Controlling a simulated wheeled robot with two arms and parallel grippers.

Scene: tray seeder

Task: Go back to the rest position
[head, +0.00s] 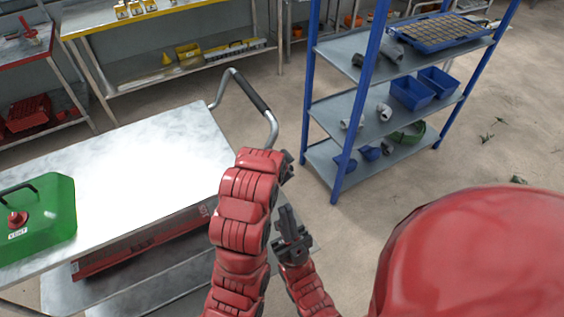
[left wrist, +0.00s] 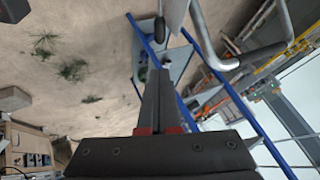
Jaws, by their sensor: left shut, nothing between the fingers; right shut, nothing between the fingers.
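My right gripper (head: 287,212) is dark grey and shows in the head view near the lower middle, its fingers pointing up. Its fingers are shut with nothing between them. It is in the open space right of the metal cart, apart from the shelf. My left gripper (left wrist: 159,78) shows in the left wrist view, its two dark fingers together and empty. In the head view, my thick red arm links stand just left of the right gripper, and I cannot make out the left fingers there.
A blue-posted shelf (head: 335,60) holds a seed tray (head: 425,42) and blue bins (head: 412,92).

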